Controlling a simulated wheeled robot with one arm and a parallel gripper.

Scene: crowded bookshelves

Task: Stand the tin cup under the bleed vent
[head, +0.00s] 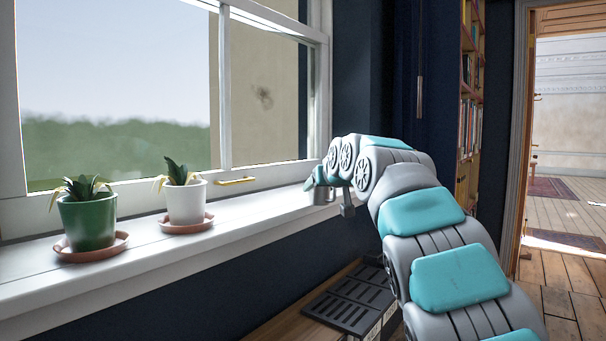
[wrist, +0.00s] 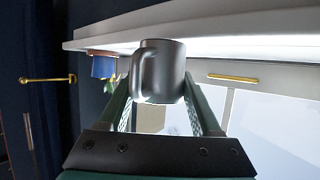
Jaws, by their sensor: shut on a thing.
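The tin cup (wrist: 162,72) is a dark grey metal mug with its handle on the left side in the wrist view. My gripper (wrist: 158,92) has its two green fingers on either side of the cup and is shut on it. In the head view the gripper (head: 317,183) is at the far end of the white windowsill, with the cup (head: 323,195) small and partly hidden by the arm. I cannot tell whether the cup touches the sill. I cannot pick out the bleed vent in either view.
A green pot (head: 88,222) and a white pot (head: 186,202) with plants stand on saucers on the windowsill (head: 235,228). A brass window handle (head: 235,181) is close above the sill. A black slotted grille (head: 352,300) lies below. A doorway opens at right.

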